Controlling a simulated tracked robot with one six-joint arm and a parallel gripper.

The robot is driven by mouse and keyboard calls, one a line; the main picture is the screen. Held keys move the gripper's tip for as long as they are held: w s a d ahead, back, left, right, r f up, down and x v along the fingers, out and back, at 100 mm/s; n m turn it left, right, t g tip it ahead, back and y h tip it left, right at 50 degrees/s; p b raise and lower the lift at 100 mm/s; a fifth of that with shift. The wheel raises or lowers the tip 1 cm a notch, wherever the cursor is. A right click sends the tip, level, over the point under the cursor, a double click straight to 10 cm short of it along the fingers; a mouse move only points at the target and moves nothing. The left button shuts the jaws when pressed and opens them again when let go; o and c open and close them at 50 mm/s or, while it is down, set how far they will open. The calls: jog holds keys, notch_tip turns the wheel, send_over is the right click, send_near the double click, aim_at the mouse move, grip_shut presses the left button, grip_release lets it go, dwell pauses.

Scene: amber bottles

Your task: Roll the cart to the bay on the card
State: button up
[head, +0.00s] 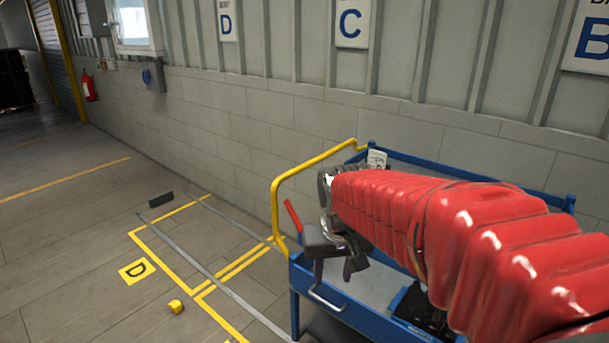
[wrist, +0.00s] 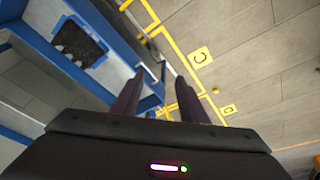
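The blue cart (head: 365,317) stands by the wall at the right, with a yellow push handle (head: 275,200) at its left end. A silver pull bar (head: 327,299) is on its near side. A white card (head: 377,159) stands at the cart's back left; its marking is too small to read. My gripper (head: 352,270) is over the near left part of the cart, below the red-sleeved arm. In the wrist view its two fingers (wrist: 160,76) are apart, with part of the cart's blue frame (wrist: 152,102) showing between them. I cannot tell whether they touch it.
Wall signs D (head: 226,20), C (head: 352,22) and B (head: 594,38) mark bays. A yellow floor plate D (head: 137,270) lies left of the cart. A yellow block (head: 175,307) and a dark block (head: 160,199) are on the floor. Open floor lies left.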

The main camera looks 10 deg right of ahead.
jog(key=s+a+r+t, duration=0.1)
jog(key=s, duration=0.7)
jog(key=s+a+r+n+t, duration=0.1)
jog(key=s, duration=0.8)
jog(key=shift+r+t+y, duration=0.15)
jog(key=shift+t+y, duration=0.15)
jog(key=shift+c, duration=1)
jog(key=shift+s, duration=0.2)
